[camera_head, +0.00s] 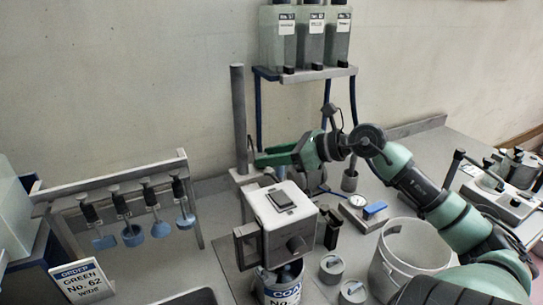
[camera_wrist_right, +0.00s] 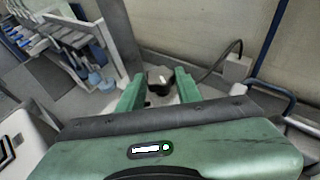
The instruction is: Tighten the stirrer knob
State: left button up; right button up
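The stirrer has a pale box-shaped head (camera_head: 280,222) beside a grey upright post (camera_head: 239,120), above a can with a blue and white label (camera_head: 282,290). A dark knob (camera_wrist_right: 160,80) shows between my right gripper's fingertips in the right wrist view. My right gripper (camera_head: 262,157) is green and reaches in from the right, beside the post near its clamp. Its fingers (camera_wrist_right: 158,88) are apart, one on each side of the knob, with what looks like a small gap. Contact cannot be told. My left gripper is not in view.
A rack with several hanging stirring tools (camera_head: 120,190) stands at left, behind an order sign (camera_head: 82,282). A white bucket (camera_head: 412,250) stands below my right arm. A shelf (camera_head: 305,73) with three containers is behind.

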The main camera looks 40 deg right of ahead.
jog(key=o, duration=0.4)
jog(key=shift+b+v, duration=0.95)
jog(key=shift+v, duration=2.95)
